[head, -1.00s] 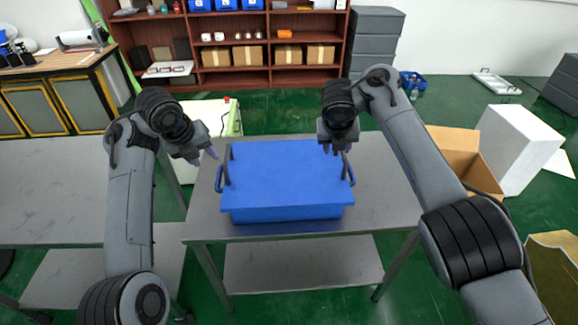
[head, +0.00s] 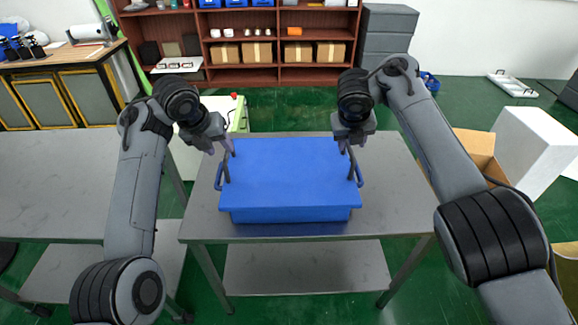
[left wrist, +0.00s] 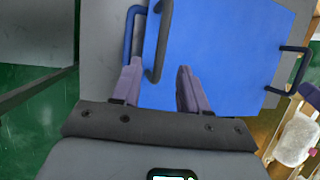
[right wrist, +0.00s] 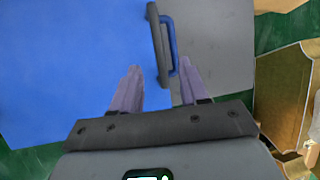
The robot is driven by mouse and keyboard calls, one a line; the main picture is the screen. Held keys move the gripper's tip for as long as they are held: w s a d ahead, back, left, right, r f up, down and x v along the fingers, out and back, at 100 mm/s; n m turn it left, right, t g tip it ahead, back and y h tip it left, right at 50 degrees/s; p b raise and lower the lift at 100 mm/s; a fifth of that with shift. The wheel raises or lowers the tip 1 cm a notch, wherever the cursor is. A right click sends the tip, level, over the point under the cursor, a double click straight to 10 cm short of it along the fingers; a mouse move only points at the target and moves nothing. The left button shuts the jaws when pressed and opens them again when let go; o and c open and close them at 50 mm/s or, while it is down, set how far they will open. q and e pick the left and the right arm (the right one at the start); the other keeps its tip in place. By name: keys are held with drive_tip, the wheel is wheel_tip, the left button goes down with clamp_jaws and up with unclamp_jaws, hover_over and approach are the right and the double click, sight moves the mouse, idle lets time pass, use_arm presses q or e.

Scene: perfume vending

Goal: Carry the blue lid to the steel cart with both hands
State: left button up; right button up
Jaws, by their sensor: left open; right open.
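The blue lid (head: 290,172) lies flat on a blue bin (head: 295,214) on a grey metal table. The lid has two dark upright handles, one at its left side (head: 226,168) and one at its right side (head: 351,165). My left gripper (head: 219,148) is open at the left handle; in the left wrist view that handle (left wrist: 158,45) lies ahead, between the lines of the fingers. My right gripper (head: 350,148) is open at the right handle; in the right wrist view that handle (right wrist: 157,42) lies ahead between the fingers. Contact with either handle cannot be told.
A grey steel cart (head: 60,185) with casters stands at the left, its top bare. The bin's own blue loop handles (head: 359,174) sit just outside the lid's handles. A pale green-edged cabinet (head: 190,160) stands behind, and an open cardboard box (head: 478,150) at the right.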

sight(226, 155)
use_arm(q)
drive_tip(key=x, duration=0.8)
use_arm(e)
drive_tip(key=x, duration=0.8)
use_arm(q)
clamp_jaws()
use_arm(e)
clamp_jaws()
drive_tip(key=shift+r, duration=0.1)
